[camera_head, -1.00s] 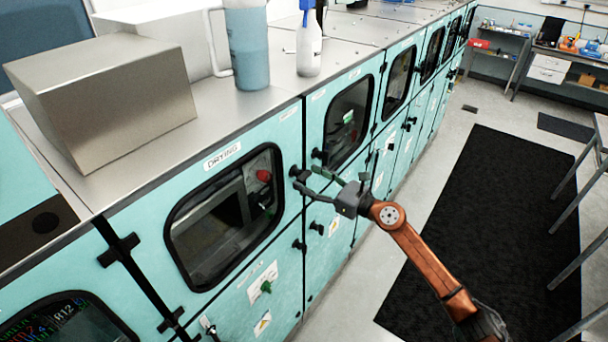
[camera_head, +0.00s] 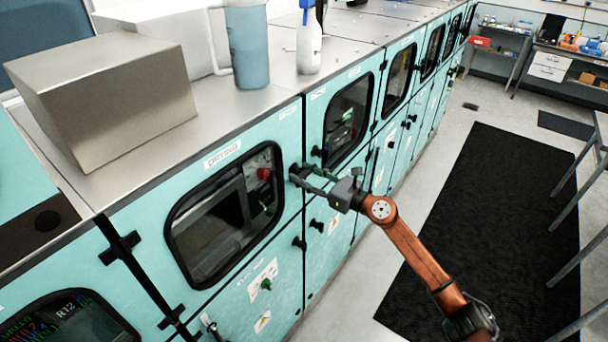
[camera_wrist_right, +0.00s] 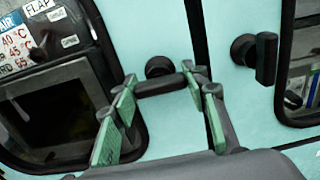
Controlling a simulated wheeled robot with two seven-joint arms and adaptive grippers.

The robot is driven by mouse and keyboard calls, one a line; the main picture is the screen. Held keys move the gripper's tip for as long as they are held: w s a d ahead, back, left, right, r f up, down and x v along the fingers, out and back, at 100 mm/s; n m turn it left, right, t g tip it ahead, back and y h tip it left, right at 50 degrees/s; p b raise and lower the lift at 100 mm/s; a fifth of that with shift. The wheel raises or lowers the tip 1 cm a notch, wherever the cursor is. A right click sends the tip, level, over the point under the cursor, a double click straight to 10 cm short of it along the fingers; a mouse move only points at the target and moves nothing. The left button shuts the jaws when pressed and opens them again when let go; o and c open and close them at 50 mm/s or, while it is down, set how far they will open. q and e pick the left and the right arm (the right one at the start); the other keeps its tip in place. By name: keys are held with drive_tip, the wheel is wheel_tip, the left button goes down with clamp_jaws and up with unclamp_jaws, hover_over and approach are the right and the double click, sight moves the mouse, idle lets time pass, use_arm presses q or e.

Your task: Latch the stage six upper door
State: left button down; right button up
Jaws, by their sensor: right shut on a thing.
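The teal upper door labelled DRYING (camera_head: 290,215), with a dark rounded window, sits flush in the cabinet front in the head view. Its black latch handle (camera_wrist_right: 160,86) is a bar in front of a round hub near the door's right edge, and lies roughly level in the wrist view. My right gripper (camera_head: 304,178) is at this handle; in the wrist view its green-padded fingers (camera_wrist_right: 163,104) are on either side of the bar, shut on it. The fingers partly hide the handle in the head view. I cannot read a stage number. My left gripper is out of view.
The neighbouring door's black handle (camera_wrist_right: 266,58) stands upright just right of the seam. Lower-door knobs (camera_head: 299,243) stick out below. A metal box (camera_head: 100,100), a jug (camera_head: 247,45) and a bottle (camera_head: 309,48) stand on top.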

drive_tip(key=shift+c, duration=1.1)
drive_tip(key=m+p, duration=0.2)
drive_tip(key=m, duration=0.1)
drive_tip(key=shift+d+r+m+p, duration=0.1)
drive_tip(key=shift+r+m+p, duration=0.05)
drive_tip(key=shift+m+p, duration=0.25)
drive_tip(key=m+p, duration=0.3)
drive_tip(key=m, duration=0.1)
drive_tip(key=shift+w+m, duration=0.1)
drive_tip(key=shift+m, duration=0.2)
drive_tip(key=m+p, duration=0.4)
drive_tip(key=m, duration=0.1)
drive_tip(key=shift+m+p, duration=1.4)
drive_tip(key=shift+m, duration=0.9)
drive_tip(key=o, duration=1.2)
drive_tip(key=shift+c, duration=0.2)
